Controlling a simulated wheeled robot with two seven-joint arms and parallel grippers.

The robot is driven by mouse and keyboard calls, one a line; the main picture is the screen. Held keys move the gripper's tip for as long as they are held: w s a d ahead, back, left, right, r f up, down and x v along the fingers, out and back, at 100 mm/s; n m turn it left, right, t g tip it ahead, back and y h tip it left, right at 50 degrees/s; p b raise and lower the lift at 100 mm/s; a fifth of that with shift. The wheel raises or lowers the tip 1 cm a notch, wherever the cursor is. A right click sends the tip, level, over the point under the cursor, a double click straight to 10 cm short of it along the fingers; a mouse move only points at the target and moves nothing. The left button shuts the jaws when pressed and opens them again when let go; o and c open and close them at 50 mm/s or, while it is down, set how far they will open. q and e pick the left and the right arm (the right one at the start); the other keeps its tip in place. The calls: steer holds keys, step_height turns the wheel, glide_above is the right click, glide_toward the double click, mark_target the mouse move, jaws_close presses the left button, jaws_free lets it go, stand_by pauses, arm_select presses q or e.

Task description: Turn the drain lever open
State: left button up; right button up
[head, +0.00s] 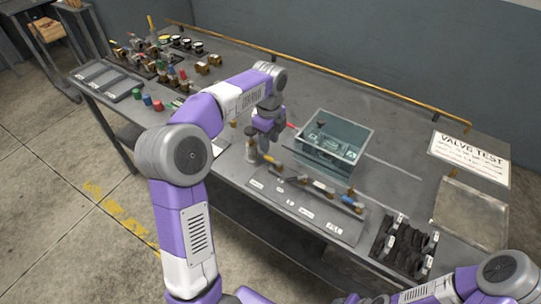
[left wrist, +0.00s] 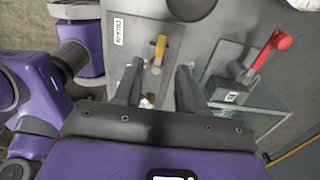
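The drain lever is a yellow handle (left wrist: 160,48) on a grey panel in the left wrist view, beside a white label (left wrist: 118,31) that seems to read DRAIN. In the head view a bit of its yellow (head: 269,159) shows just under my left gripper (head: 264,143). My left gripper (left wrist: 157,80) is open and empty in the left wrist view. Its two dark fingers point toward the lever, which lies just beyond and between the fingertips. I see no contact. My right arm is at the lower right of the head view; its gripper is at the bottom edge and unclear.
A red lever (left wrist: 270,48) stands right of the gripper, near a clear tank (head: 333,143). The valve panel (head: 300,209) carries more valves to the right. A dark rack (head: 404,247) and a VALVE TEST sign (head: 470,158) are farther right. Several fittings crowd the bench's left end.

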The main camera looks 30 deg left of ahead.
mark_target(269, 158)
arm_select(q)
step_height(269, 158, down, 6)
steer(key=shift+f+b, duration=0.15)
steer(key=shift+b, duration=0.9)
steer(key=shift+c, duration=0.2)
jaws_close()
